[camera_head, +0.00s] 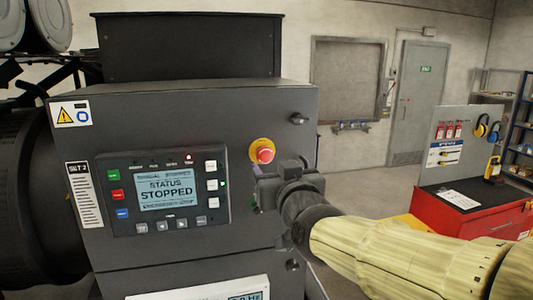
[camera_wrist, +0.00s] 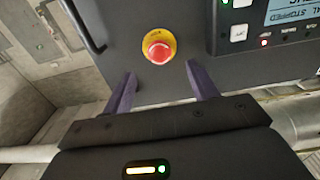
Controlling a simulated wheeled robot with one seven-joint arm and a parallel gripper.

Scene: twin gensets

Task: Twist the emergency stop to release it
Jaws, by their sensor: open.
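The emergency stop is a red round button (camera_head: 265,154) on a yellow disc, on the dark genset panel to the right of the control display. In the wrist view the red button (camera_wrist: 158,50) sits ahead of my fingertips, between their lines and nearer the top. My gripper (camera_wrist: 161,78) is open and empty, its two purple fingers apart and not touching the button. In the head view my gripper (camera_head: 257,188) is just below and right of the button, and its fingers are mostly hidden there.
A dark knob (camera_head: 299,118) juts out at the panel's upper right. A red tool cabinet (camera_head: 470,215) stands at the right. A grey door (camera_head: 417,100) is at the back, with open floor before it.

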